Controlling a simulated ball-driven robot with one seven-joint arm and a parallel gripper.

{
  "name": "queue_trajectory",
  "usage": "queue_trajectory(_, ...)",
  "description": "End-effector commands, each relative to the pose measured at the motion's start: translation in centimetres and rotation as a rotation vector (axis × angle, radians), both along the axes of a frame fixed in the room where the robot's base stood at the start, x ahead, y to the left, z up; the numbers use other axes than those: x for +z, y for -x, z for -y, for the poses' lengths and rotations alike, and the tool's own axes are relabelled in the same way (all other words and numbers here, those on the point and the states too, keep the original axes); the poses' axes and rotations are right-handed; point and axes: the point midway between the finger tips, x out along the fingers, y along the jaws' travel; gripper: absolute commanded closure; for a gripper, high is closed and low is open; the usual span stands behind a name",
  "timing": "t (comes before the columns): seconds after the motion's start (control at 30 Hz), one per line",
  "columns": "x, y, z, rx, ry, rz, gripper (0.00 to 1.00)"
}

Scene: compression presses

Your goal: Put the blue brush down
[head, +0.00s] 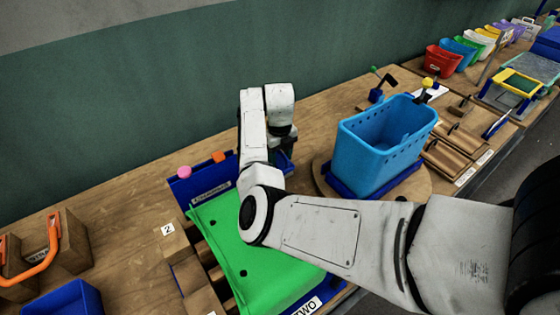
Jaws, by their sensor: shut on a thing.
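My arm reaches across from the right, and its wrist bends down over the far side of a green sheet. My gripper (284,145) is partly hidden behind my own arm, just beyond the green sheet's far right corner. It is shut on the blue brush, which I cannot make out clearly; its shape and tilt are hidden. Some blue shows just below the gripper, but I cannot tell whether this is the brush or the blue panel (180,190) behind the sheet. Whether the brush touches anything below is hidden.
The green sheet (240,275) lies by a "TWO" label. A light-blue basket (370,155) stands on a round wooden board (422,188) to the right. An orange-handled wooden block (75,245) and blue bin (65,300) are left. Bare tabletop (125,205) shows back left.

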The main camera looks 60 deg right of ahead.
Motion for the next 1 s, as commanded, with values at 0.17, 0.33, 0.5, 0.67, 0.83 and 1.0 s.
queue_trajectory(0.17, -2.2, 0.1, 0.0, 0.001, -0.002, -0.002, 0.81)
queue_trajectory(0.33, -2.6, 0.0, 0.0, 0.0, 0.0, 0.001, 0.81)
queue_trajectory(0.5, -2.7, 0.0, 0.0, 0.0, 0.0, 0.0, 0.81)
queue_trajectory(0.67, -2.9, 0.0, 0.0, 0.0, 0.0, 0.0, 0.42)
queue_trajectory(0.83, -2.9, 0.0, 0.0, 0.0, 0.0, 0.0, 0.26)
queue_trajectory(1.0, -2.9, 0.0, 0.0, 0.0, 0.0, 0.0, 0.22)
